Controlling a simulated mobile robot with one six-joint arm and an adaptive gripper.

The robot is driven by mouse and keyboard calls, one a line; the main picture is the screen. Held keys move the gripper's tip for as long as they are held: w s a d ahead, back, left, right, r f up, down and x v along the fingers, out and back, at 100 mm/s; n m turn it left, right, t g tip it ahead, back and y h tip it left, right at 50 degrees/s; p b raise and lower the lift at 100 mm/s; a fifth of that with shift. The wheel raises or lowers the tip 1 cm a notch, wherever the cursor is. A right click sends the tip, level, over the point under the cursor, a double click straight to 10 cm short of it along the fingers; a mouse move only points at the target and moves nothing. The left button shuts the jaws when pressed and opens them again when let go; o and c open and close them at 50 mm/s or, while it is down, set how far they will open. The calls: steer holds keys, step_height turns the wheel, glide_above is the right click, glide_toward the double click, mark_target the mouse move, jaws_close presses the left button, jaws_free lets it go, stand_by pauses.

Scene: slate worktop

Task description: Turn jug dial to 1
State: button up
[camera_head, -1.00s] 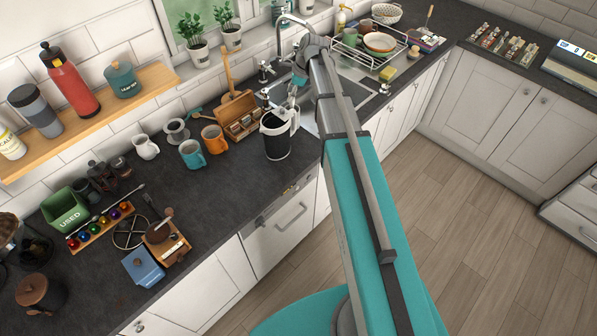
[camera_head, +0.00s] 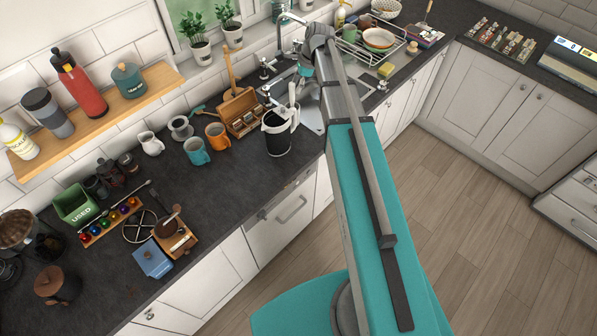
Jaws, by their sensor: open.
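The jug (camera_head: 278,135) stands upright on the slate worktop, left of the sink. It has a black body, a pale rim and a pale handle on its right side. Its dial is too small to make out, and I cannot read a setting. My gripper (camera_head: 292,93) shows only as a narrow grey piece just above and behind the jug's handle side, partly hidden by my arm. It is open, with nothing seen in it. I cannot tell whether it touches the jug.
A wooden box (camera_head: 240,112) with compartments stands close left of the jug. An orange mug (camera_head: 217,137) and a teal mug (camera_head: 196,152) stand further left. The sink (camera_head: 312,112) and faucet lie behind and right. Worktop in front of the mugs is clear.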

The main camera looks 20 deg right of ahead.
steer(key=s+a+f+n+h+b, duration=0.2)
steer(key=s+a+f+n+b, duration=0.1)
steer(key=s+n, duration=0.55)
steer(key=s+a+f+n+h+b, duration=0.1)
steer(key=s+a+f+n+b, duration=0.15)
steer(key=s+n, duration=0.6)
steer(key=s+f+n+h+b, duration=0.1)
steer(key=s+f+b, duration=0.3)
steer(key=f+b, duration=1)
steer(key=shift+f+n+g, duration=0.4)
steer(key=shift+f+n, duration=0.1)
steer(key=shift+f, duration=0.2)
stand_by(0.6)
steer(key=shift+s+f, duration=0.1)
steer(key=shift+s, duration=0.8)
stand_by(0.5)
